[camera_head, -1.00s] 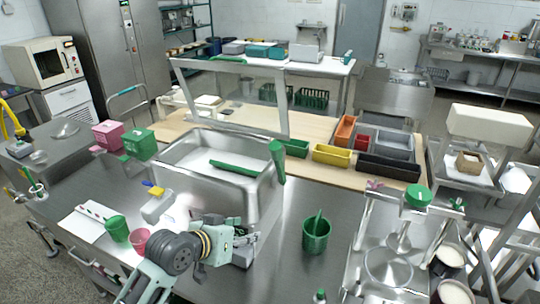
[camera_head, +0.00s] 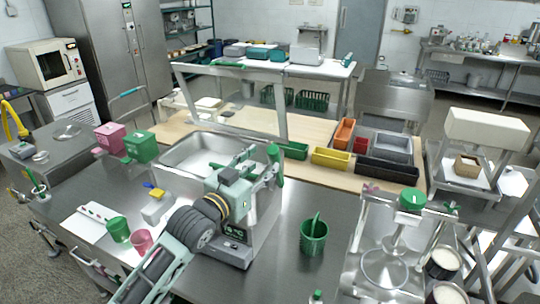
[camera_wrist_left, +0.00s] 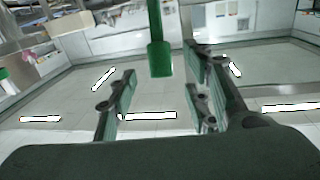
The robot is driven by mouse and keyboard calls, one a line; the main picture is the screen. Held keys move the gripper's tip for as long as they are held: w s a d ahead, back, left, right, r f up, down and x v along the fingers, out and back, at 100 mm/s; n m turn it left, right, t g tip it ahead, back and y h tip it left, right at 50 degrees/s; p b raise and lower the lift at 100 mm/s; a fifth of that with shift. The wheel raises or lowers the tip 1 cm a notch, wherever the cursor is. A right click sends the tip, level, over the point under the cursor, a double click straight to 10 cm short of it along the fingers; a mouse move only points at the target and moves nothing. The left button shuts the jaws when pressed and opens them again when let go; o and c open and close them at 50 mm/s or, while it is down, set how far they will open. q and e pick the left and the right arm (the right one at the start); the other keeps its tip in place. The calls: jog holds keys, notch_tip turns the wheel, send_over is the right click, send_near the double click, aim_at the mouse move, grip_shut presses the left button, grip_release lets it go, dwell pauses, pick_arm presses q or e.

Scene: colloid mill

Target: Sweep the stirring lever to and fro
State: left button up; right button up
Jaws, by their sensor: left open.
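The stirring lever's green handle (camera_head: 275,160) stands at the right end of the large steel basin in the head view. In the left wrist view a green handle (camera_wrist_left: 159,58) on a thin green bar shows ahead, between the lines of the two fingers. My left gripper (camera_head: 261,168) is open and raised right beside the handle, on its left. In the left wrist view the jaws (camera_wrist_left: 160,90) are apart with nothing between the pads; whether they touch the handle I cannot tell. The steel machine (camera_head: 233,250) with a small display stands below the gripper. My right gripper is out of view.
The steel basin (camera_head: 182,148) is behind my left arm. A green cup (camera_head: 314,240) with a green tool stands to the right on the bench. Small green and pink cups stand at left. Colored bins (camera_head: 331,157) are behind. The bench between machine and green cup is clear.

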aim_at(270, 158)
pick_arm(q)
jog(key=shift+p+x, duration=0.65)
jog(key=shift+x, duration=1.85)
jog(key=shift+c, duration=0.2)
grip_shut()
